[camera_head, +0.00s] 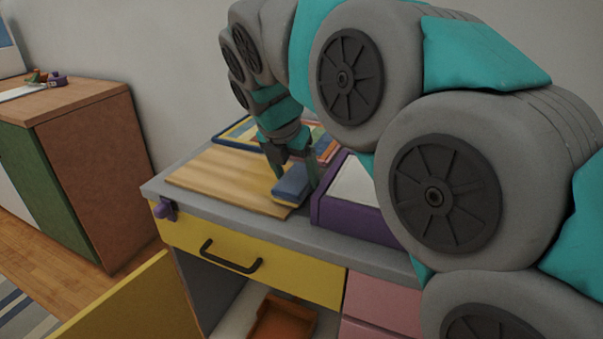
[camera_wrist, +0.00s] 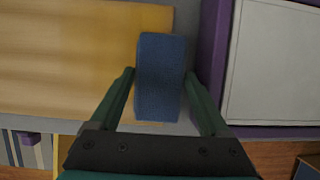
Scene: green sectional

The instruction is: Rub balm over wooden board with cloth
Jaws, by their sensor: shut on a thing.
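The wooden board (camera_head: 222,178) lies flat on the grey worktop, and it fills the left of the wrist view (camera_wrist: 65,60). My gripper (camera_head: 295,180) is shut on a folded blue cloth (camera_head: 290,187), with a green finger on each side of it in the wrist view (camera_wrist: 160,78). The cloth (camera_wrist: 161,90) is at the right end of the board, over its edge. I cannot tell whether it presses on the board. The board's surface shows lighter and darker yellow patches; I cannot tell whether these are balm. No balm container is in view.
A purple box (camera_head: 323,207) with a white top stands close to the right of the cloth. A multicoloured striped item (camera_head: 240,134) lies behind the board. A purple fitting (camera_head: 164,209) is at the worktop's left corner. Below, a yellow door (camera_head: 135,300) stands open.

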